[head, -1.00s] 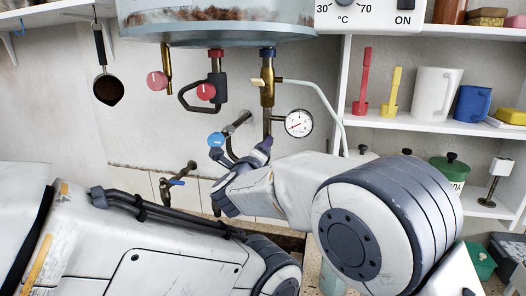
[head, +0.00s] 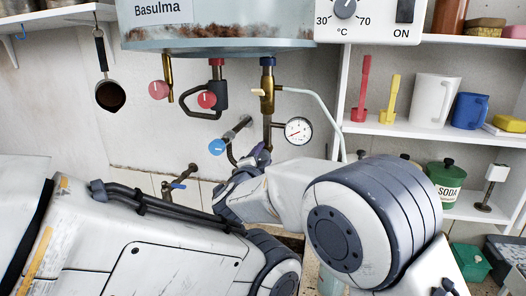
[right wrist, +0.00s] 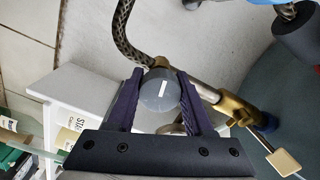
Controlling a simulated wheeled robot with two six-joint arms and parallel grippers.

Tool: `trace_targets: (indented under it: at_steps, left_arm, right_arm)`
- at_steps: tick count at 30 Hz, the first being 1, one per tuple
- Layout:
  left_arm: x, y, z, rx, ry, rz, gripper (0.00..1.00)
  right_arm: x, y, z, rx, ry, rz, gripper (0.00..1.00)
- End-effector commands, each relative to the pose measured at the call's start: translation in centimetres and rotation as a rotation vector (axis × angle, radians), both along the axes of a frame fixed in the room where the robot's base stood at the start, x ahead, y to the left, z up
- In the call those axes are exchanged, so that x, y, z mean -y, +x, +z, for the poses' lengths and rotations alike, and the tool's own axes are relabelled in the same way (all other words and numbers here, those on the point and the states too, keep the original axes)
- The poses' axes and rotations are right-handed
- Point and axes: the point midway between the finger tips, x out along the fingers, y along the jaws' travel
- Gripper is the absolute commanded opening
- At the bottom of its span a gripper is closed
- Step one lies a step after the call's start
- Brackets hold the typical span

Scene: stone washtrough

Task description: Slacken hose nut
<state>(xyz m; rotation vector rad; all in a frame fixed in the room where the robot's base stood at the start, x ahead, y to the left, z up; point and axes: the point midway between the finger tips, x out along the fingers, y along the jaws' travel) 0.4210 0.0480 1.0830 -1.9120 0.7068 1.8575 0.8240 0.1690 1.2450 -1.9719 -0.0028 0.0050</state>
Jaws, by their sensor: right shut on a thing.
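The hose nut (right wrist: 160,92) is a grey round piece with a white mark, between the two purple fingers in the right wrist view. My right gripper (right wrist: 158,80) is shut on it. A braided hose (right wrist: 123,30) runs up from beside the nut, and a brass fitting (right wrist: 235,107) lies just right of it. In the head view my right gripper (head: 262,157) is below the brass valve (head: 267,90) and left of the pressure gauge (head: 298,131); the nut is hidden there by the gripper. My left gripper is not in view.
The boiler (head: 210,40) hangs above, with red knobs (head: 207,99) below it. A blue knob (head: 217,147) and a wall tap (head: 178,184) are left of my right gripper. Shelves at the right hold a white jug (head: 430,100) and a green SODA tin (head: 447,180).

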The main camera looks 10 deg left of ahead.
Motion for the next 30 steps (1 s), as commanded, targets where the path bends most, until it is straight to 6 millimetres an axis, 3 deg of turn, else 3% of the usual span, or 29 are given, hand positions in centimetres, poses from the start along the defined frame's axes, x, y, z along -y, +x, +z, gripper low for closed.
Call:
trace_targets:
  at_steps: [15,30]
  left_arm:
    - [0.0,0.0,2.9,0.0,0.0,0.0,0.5]
    - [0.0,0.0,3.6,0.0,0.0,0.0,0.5]
  right_arm:
    - [0.1,0.0,0.4,0.005,-0.405,-0.003,0.0]
    - [0.1,0.0,0.4,0.009,-0.529,-0.005,0.0]
